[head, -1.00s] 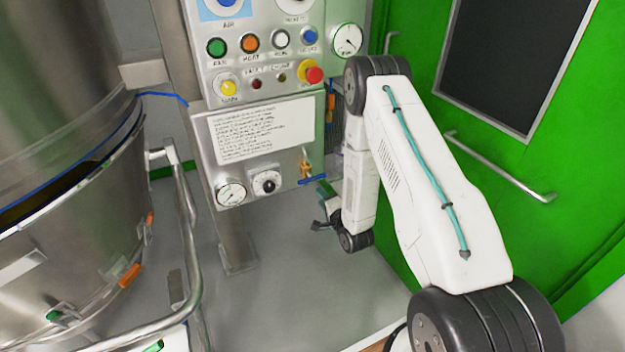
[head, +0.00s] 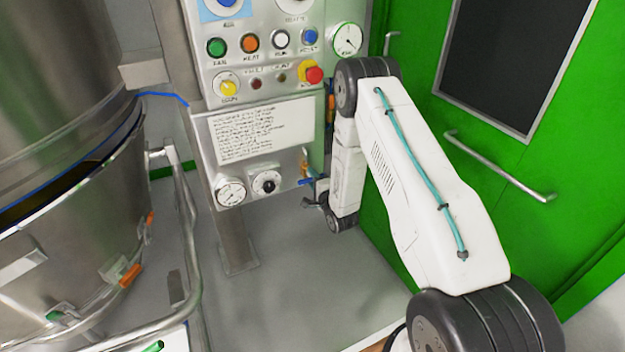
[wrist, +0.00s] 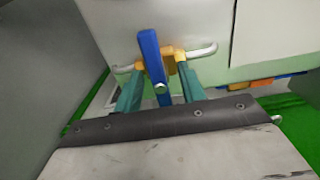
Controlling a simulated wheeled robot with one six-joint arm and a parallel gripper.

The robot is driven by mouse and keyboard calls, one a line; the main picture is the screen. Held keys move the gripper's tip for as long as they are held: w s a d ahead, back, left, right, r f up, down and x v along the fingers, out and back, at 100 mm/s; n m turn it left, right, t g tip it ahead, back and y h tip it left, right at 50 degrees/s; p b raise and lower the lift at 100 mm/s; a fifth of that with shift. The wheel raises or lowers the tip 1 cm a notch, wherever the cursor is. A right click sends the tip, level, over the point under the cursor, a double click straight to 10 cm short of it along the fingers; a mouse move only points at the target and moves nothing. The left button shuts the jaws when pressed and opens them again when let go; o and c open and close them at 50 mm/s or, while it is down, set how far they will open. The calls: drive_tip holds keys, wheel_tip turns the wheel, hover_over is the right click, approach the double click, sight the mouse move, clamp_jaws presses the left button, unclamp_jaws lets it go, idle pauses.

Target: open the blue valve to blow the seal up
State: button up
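The blue valve handle (head: 305,182) sits with its brass body (head: 305,166) at the lower right edge of the steel control panel. In the wrist view the blue handle (wrist: 152,62) stands nearly upright, tilted slightly, in front of the brass body (wrist: 177,56), which has a pale pipe on each side. My gripper (wrist: 160,82) is open, with one teal finger on each side of the handle and gaps visible between. In the head view my gripper (head: 317,190) is right beside the valve, and its fingertips are hard to make out.
The panel carries a placard (head: 262,130), a lower gauge (head: 231,193), a black knob (head: 267,182) and a red stop button (head: 314,75). A steel vessel (head: 70,200) with a tubular rail stands left. A green door (head: 500,160) is behind my arm. The floor below is clear.

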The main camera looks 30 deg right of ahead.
clamp_jaws()
drive_tip(key=shift+n, duration=0.3)
drive_tip(key=n, duration=0.3)
drive_tip(key=shift+n, duration=0.4)
drive_tip(key=n, duration=0.9)
drive_tip(key=shift+n, duration=2.2)
